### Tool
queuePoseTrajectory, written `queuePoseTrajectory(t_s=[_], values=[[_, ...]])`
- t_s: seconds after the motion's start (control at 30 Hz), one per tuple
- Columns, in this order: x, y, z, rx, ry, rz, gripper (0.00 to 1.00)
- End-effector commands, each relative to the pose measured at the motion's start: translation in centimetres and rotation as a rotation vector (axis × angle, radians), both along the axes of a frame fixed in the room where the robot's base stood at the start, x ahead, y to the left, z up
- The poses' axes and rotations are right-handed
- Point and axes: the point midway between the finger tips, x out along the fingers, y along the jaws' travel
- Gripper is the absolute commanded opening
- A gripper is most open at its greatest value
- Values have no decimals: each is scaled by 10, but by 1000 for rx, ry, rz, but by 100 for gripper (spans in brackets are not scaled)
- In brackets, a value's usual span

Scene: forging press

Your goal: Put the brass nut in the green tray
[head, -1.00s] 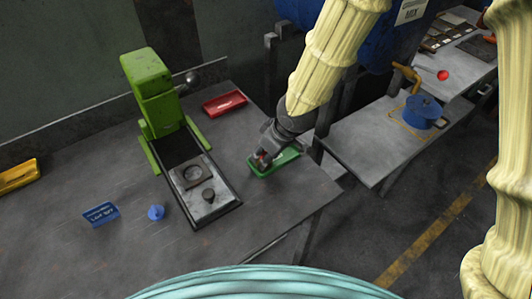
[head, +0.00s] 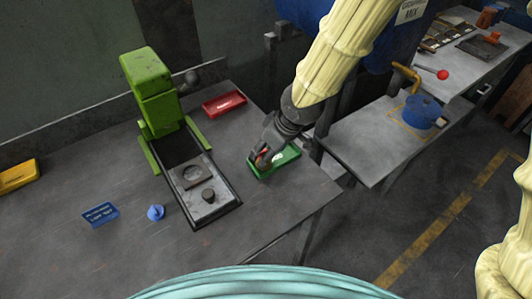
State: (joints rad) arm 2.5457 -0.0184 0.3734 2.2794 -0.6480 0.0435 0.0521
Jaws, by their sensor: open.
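The green tray (head: 287,160) lies on the grey bench, near its right edge. A small pale patch shows on the tray. My gripper (head: 262,163) is open and points down at the left part of the tray, hiding that part. I cannot tell whether its fingertips touch the tray. A small reddish-orange spot shows at the fingers, too small to identify. I cannot make out the brass nut; the gripper may hide it.
A red tray (head: 224,103) lies behind the green one. A green press (head: 152,95) with a dark sliding bed (head: 212,205) stands to the left. Bench front is clear.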

Motion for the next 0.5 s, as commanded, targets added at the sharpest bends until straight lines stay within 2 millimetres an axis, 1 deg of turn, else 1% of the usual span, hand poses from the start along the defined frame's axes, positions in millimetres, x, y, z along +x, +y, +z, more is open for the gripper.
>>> queuePoseTrajectory(t_s=[0.03, 0.1, 0.3, 0.5], values=[[-1, -3, 8, 2, -2, -2, 61], [-4, -6, 18, 3, -2, -3, 61], [-11, -15, 46, 2, -2, -1, 61], [-17, -22, 69, 2, -3, -3, 61]])
